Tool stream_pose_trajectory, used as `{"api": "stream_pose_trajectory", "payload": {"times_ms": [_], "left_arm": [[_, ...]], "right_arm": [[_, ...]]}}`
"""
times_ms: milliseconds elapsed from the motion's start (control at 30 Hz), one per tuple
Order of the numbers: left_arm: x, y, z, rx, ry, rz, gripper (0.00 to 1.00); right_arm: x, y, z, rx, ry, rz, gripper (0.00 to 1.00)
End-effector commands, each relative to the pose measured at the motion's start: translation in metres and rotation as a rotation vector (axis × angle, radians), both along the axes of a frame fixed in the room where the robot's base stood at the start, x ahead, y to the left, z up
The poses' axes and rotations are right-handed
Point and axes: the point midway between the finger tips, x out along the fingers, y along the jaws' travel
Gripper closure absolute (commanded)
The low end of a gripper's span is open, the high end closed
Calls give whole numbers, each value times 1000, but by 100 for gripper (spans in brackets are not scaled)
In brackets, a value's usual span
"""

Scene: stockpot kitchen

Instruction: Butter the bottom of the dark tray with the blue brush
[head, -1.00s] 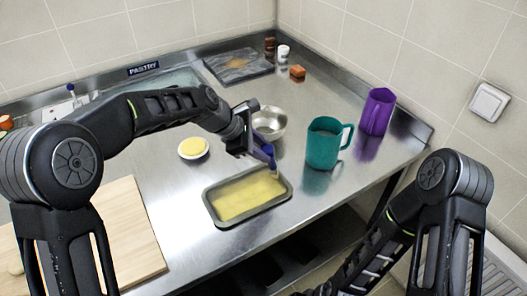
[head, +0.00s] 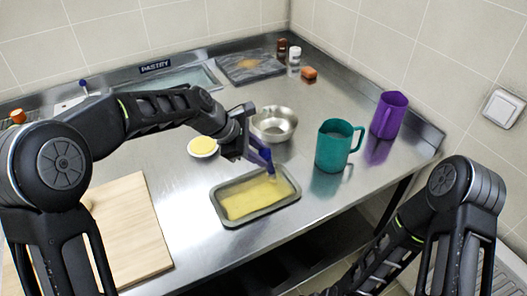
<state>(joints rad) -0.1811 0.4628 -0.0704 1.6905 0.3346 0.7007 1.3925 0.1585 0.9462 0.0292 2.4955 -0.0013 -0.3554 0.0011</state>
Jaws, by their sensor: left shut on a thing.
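The dark tray (head: 228,221) lies on the steel counter, and its bottom looks covered with a yellow layer (head: 245,199). My left gripper (head: 254,148) is shut on the blue brush (head: 266,158) above the tray's far right part. The brush points down and its tip is at or just over the yellow layer; I cannot tell if it touches. A small white dish of yellow butter (head: 202,147) stands behind the tray to the left. My right gripper is out of view; only my right arm shows at the lower right.
A metal bowl (head: 275,124) stands behind the brush. A teal jug (head: 334,147) and a purple jug (head: 388,116) stand to the right. A wooden board (head: 130,235) lies at the front left.

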Motion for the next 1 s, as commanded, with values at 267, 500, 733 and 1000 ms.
{"api": "stream_pose_trajectory", "payload": {"times_ms": [267,500,733,1000], "left_arm": [[0,1,0,0,-1,1,100],[-9,15,-1,1,-1,1,100],[-18,29,-1,1,-1,1,100],[-18,29,-1,0,-1,-1,100]], "right_arm": [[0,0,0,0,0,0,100],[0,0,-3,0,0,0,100],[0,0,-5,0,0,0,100],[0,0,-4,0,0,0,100]]}}
